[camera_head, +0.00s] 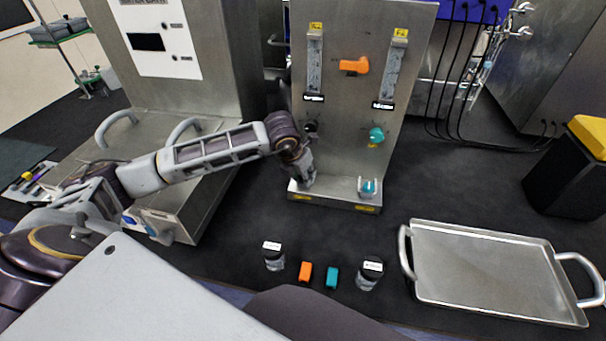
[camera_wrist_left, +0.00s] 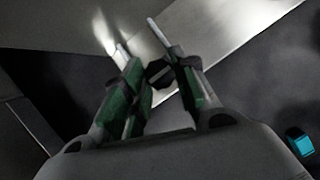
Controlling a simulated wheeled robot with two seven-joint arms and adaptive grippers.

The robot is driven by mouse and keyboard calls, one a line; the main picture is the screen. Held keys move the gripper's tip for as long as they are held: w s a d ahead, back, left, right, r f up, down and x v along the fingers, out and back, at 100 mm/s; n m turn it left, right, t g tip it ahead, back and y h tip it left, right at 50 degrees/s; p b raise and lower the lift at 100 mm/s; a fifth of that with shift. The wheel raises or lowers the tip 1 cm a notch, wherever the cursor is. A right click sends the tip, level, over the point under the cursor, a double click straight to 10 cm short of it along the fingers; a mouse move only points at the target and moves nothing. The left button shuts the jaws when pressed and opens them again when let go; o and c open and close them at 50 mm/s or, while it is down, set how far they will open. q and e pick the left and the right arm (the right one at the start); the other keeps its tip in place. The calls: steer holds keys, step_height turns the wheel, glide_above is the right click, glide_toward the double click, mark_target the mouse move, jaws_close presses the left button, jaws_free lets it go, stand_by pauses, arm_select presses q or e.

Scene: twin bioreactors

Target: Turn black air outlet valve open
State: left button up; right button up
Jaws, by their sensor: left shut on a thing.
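The steel panel (camera_head: 345,120) stands upright on the bench in the head view. My left gripper (camera_head: 304,178) reaches to the left end of its base and hides what is there. In the left wrist view a small black valve handle (camera_wrist_left: 158,72) sits between the two fingers of the left gripper (camera_wrist_left: 160,76), and they are closed on it. The handle's exact angle is hard to tell. A teal valve (camera_head: 368,187) stands at the right end of the base, apart from the gripper. My right gripper is not in view.
The panel also carries a black knob (camera_head: 311,127), a teal knob (camera_head: 376,135) and an orange handle (camera_head: 354,65). Two small bottles, an orange block (camera_head: 305,271) and a teal block (camera_head: 332,278) lie in front. A steel tray (camera_head: 480,270) is at the right.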

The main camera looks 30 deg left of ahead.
arm_select(q)
steer(key=o, duration=1)
steer(key=shift+r, duration=0.1)
steer(key=shift+v, duration=5.9)
steer(key=shift+s, duration=0.1)
